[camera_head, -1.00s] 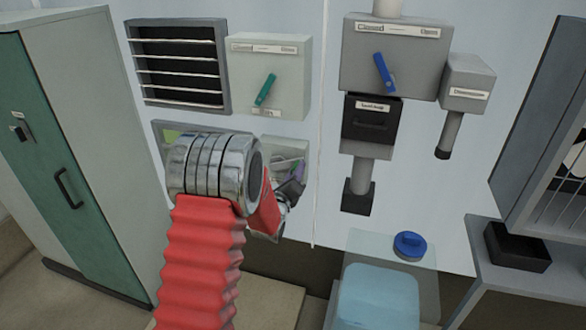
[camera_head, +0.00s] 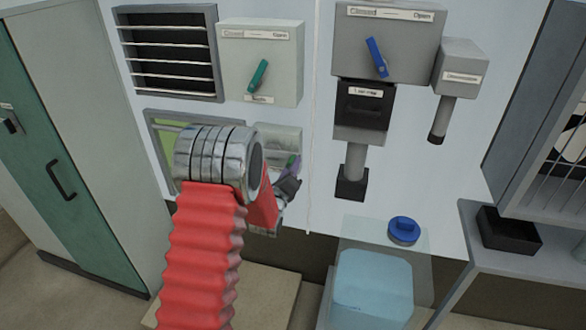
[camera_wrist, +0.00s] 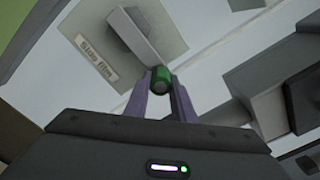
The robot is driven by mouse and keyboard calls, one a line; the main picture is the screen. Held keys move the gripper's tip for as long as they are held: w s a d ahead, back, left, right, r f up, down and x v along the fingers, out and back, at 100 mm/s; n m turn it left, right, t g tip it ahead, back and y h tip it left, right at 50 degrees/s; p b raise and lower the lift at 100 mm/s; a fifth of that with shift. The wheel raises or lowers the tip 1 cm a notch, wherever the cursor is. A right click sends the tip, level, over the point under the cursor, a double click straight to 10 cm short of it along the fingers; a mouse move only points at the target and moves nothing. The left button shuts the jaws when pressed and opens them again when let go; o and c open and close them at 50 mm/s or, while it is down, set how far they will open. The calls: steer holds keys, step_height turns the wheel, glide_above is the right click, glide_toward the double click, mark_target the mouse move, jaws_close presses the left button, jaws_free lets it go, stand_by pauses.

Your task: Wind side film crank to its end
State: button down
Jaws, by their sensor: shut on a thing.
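The side film crank has a grey arm (camera_wrist: 141,36) and a round green knob (camera_wrist: 160,80) at its end. Its grey plate (camera_wrist: 172,27) carries a "Side film" label (camera_wrist: 98,60). In the wrist view my gripper (camera_wrist: 160,85) has its two purple fingers closed on the knob, one on each side. In the head view my gripper (camera_head: 292,166) is at the crank's plate (camera_head: 278,137), and my red-sleeved arm hides part of that area.
A box with a green lever (camera_head: 258,75) and a louvred vent (camera_head: 166,50) are above. A box with a blue lever (camera_head: 376,57) is to the right. A clear tank with a blue cap (camera_head: 403,230) stands lower right, and a green-doored cabinet (camera_head: 70,150) at left.

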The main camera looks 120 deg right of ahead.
steer(key=c, duration=1.8)
jaws_free()
steer(key=shift+w+d, duration=0.25)
steer(key=shift+o, duration=1.4)
steer(key=shift+a, duration=0.1)
steer(key=shift+s, duration=0.1)
steer(key=shift+a, duration=0.1)
steer(key=v, duration=1.3)
steer(key=shift+w+a, duration=0.25)
